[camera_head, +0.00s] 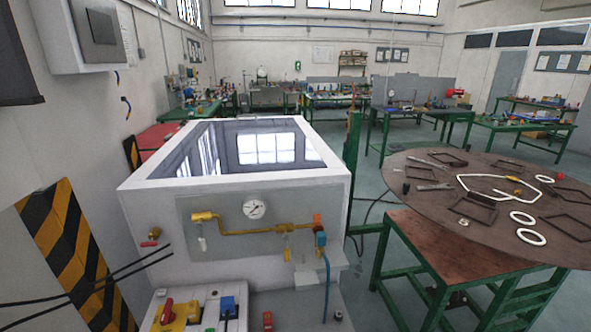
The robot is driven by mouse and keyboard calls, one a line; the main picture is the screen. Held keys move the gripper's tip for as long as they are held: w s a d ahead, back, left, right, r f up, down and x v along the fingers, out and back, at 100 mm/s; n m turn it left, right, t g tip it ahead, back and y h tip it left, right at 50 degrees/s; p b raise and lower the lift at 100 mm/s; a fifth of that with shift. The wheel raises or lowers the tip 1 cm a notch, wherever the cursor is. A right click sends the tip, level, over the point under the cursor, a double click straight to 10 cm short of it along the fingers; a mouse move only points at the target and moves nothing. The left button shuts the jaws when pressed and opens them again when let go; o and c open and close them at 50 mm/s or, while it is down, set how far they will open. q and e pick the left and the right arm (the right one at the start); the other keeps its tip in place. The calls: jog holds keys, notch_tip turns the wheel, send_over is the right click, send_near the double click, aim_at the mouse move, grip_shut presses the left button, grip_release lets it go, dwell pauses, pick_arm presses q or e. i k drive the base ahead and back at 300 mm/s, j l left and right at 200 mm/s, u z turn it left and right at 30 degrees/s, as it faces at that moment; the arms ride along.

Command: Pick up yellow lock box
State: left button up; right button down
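A yellow box-like part with a red handle (175,316) sits on the white panel (205,300) at the bottom of the view, its lower part cut off by the picture edge. I cannot tell whether it is the yellow lock box. A small yellow item (514,179) lies on the round brown tabletop at the right, too small to identify. Neither of my grippers is in view.
A white cabinet with a glass top (235,180) stands ahead, with a gauge (254,209), a yellow pipe (235,229) and a blue hose (326,285) on its front. The round tabletop (430,205) holds loose metal parts. Black cables (85,282) cross at left.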

aim_at(193, 312)
jog(key=u, duration=1.15)
